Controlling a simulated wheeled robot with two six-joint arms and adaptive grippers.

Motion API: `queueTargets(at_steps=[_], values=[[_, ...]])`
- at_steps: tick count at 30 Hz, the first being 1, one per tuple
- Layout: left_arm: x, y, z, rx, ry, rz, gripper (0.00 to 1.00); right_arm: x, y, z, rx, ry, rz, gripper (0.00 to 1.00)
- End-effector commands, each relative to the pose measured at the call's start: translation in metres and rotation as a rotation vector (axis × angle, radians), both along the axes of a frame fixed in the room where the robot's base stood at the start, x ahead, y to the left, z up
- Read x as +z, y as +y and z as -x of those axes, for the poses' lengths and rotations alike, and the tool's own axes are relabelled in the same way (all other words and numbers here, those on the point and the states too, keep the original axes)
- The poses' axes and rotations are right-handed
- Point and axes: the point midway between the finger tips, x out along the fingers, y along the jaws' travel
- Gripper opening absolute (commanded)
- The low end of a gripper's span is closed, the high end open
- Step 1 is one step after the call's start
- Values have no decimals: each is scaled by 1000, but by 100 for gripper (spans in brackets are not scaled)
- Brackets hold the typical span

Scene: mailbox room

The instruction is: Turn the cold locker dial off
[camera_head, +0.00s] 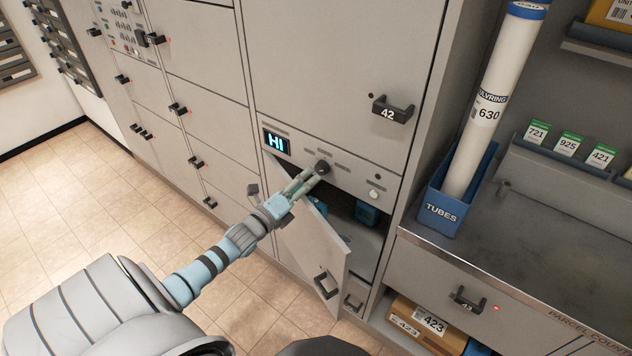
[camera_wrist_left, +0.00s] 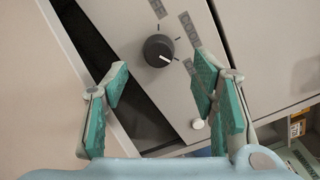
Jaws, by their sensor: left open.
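The cold locker dial (camera_head: 323,167) is a dark round knob on the grey panel, to the right of a display (camera_head: 277,142) reading "HI". In the left wrist view the dial (camera_wrist_left: 159,50) has a white pointer mark directed to the lower right, with labels around it. My left gripper (camera_head: 312,176) is at the dial in the head view. In the left wrist view its green-padded fingers (camera_wrist_left: 162,85) are spread, with the dial ahead between them and no clear contact. My right gripper is not in view.
Below the panel, the locker door (camera_head: 310,245) stands ajar beneath my left arm, with blue items (camera_head: 367,214) inside. A white button (camera_head: 374,194) sits right of the dial. A handle marked 42 (camera_head: 393,110) projects above. A blue tube holder (camera_head: 446,205) stands on the counter at right.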

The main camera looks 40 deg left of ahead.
Motion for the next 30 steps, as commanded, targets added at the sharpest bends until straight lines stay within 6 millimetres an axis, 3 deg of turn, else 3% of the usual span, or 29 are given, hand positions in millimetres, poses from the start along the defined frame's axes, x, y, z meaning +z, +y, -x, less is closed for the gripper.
queueTargets(at_steps=[2,6,17,26,30], values=[[-6,0,-21,2,-2,0,53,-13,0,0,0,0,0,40],[-2,2,-44,5,1,3,53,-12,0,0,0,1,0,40],[-2,1,-53,1,4,3,51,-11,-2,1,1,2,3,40],[-2,1,-53,1,4,3,4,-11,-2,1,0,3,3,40],[-2,1,-53,1,4,7,4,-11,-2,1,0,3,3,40]])
